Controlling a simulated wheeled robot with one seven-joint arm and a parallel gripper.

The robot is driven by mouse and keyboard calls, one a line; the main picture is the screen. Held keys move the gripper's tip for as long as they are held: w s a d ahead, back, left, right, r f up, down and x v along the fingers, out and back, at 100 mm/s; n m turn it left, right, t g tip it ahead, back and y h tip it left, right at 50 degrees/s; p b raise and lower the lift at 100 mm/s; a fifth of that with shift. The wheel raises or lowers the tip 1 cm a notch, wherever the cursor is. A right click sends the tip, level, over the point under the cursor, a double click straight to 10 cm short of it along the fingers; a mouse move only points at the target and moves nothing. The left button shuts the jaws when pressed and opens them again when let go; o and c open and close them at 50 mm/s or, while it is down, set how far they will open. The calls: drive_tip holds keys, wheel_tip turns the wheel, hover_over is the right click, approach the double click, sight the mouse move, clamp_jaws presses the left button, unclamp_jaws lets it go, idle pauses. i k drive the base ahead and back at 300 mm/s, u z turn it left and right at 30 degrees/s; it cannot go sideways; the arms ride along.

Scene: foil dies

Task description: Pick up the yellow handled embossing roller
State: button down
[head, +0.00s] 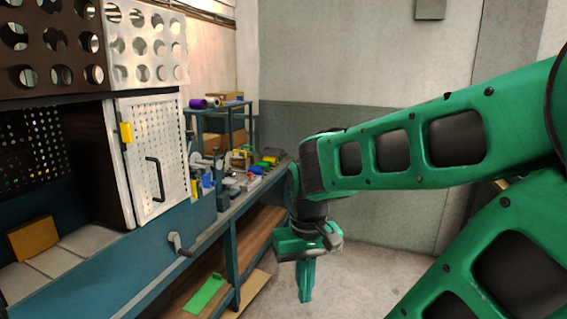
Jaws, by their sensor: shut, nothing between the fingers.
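My gripper (306,297) hangs pointing down in front of the bench, to the right of its edge. Its fingers are shut and empty. Small tools lie crowded on the far part of the bench top. Among them are yellow pieces, one (239,155) near the shelf's foot and one (270,160) further right. They are too small for me to tell which, if any, is the yellow handled embossing roller. My gripper is apart from all of them, lower and to the right.
The blue bench (232,213) runs along the left, with a wooden lower shelf holding a green sheet (206,293). A white perforated door (155,160) and a crank handle (179,244) stand nearer. A small rack (188,127) stands behind the tools. Floor beside the bench is clear.

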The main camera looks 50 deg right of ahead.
sight(246, 164)
drive_tip(key=z, duration=1.95)
drive_tip(key=k, duration=1.1)
drive_tip(key=u, duration=0.8)
drive_tip(key=i, duration=1)
drive_tip(key=u, duration=0.05)
